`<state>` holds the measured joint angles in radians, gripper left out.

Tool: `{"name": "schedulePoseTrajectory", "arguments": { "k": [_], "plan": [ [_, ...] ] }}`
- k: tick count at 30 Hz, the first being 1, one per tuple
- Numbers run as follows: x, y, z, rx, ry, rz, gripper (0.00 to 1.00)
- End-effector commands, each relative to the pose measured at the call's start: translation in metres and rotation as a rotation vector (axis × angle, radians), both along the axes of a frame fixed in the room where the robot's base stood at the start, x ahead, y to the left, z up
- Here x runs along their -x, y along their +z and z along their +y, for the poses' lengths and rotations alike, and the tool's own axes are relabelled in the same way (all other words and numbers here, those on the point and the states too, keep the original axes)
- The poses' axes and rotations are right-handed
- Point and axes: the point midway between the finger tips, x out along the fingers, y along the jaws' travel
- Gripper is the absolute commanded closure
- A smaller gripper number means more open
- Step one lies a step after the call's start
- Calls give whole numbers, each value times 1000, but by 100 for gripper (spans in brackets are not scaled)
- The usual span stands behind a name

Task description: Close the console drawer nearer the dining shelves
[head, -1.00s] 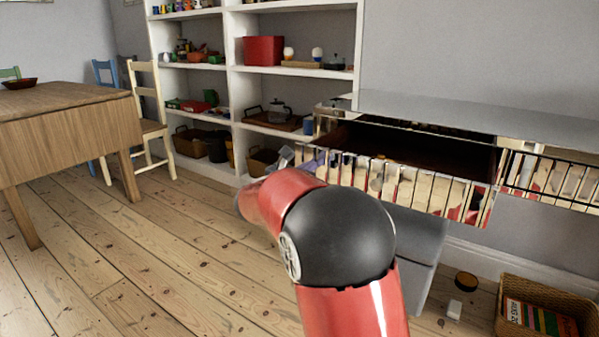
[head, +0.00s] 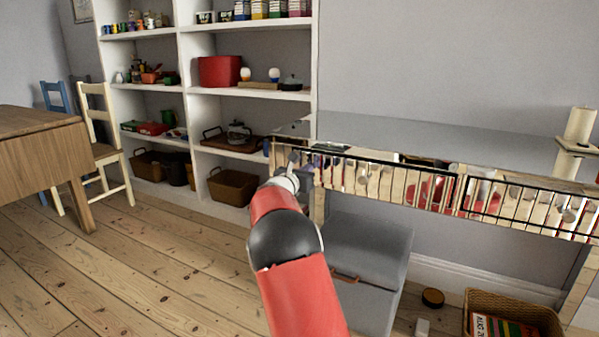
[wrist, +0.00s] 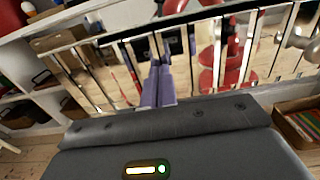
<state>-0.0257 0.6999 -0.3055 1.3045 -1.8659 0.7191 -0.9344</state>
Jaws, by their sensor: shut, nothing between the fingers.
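The console (head: 420,140) has a grey top and a mirrored, slatted front. Its drawer nearer the shelves (head: 365,180) sits flush with the rest of the front, with no open gap showing. The same slatted drawer front fills the upper part of the wrist view (wrist: 205,65). My gripper (head: 296,163) is at the left end of this front. In the wrist view its purple fingers (wrist: 160,68) are together, empty and right up against the slats; I cannot tell if they touch.
White dining shelves (head: 184,100) stand left of the console. A grey box-like piece (head: 365,255) stands below it. A wicker basket (head: 515,310) with books is at the lower right. A wooden table (head: 40,150) and chairs are at left; the floor between is clear.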

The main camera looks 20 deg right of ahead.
Motion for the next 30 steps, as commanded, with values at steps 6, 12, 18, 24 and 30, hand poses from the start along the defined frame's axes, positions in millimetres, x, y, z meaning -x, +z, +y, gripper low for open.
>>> {"name": "schedulePoseTrajectory", "arguments": {
  "k": [6,12,18,24,30],
  "plan": [
    [-11,1,-12,1,1,1,100],
    [-13,1,-16,1,2,-1,100],
    [-14,2,-17,3,3,-2,100],
    [-13,3,-17,5,3,-1,100],
    [-12,3,-7,4,1,-2,100]
  ]
}}
